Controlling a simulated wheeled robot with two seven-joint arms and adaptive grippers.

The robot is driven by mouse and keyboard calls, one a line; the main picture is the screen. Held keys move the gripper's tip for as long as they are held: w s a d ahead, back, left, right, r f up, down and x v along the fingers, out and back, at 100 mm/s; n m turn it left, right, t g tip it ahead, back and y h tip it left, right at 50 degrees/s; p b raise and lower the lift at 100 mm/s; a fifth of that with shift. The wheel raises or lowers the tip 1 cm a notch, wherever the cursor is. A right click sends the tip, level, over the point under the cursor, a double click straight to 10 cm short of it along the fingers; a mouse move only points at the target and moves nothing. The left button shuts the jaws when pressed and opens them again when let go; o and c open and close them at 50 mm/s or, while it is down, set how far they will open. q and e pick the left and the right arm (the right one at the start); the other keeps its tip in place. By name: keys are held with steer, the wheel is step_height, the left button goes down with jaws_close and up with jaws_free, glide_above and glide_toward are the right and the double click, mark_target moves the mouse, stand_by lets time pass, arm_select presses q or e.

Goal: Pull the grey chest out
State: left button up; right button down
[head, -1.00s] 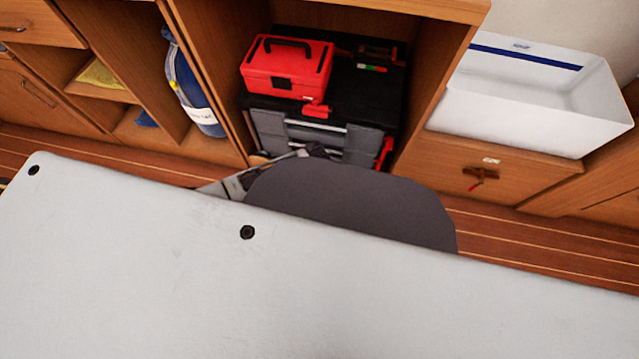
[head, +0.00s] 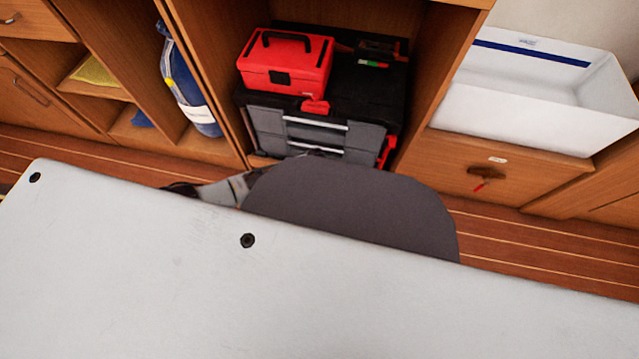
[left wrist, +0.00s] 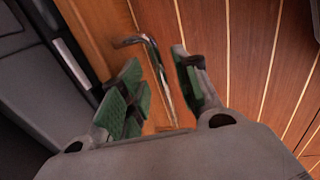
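The grey chest (head: 311,133) has a black top, grey drawer fronts with pale handle strips and a red latch at its right. It sits in the open bay of a wooden cabinet, its lower part hidden behind my own body. In the left wrist view, my left gripper (left wrist: 156,61) has its green-padded fingers apart. A bent metal rod (left wrist: 160,72) lies between or just beyond them; I cannot tell contact. A grey body with a pale strip, seemingly the chest (left wrist: 30,92), stands to its left. In the head view the left gripper is mostly hidden. My right gripper is not in view.
A red toolbox (head: 284,77) rests on the chest. A white bin (head: 520,118) stands on a cabinet at the right, above a drawer front (head: 530,182). A blue bottle-like item (head: 190,90) stands in the bay to the left. Striped wooden floor (head: 530,240) shows at the right.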

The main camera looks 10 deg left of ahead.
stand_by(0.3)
arm_select(q)
jaws_close()
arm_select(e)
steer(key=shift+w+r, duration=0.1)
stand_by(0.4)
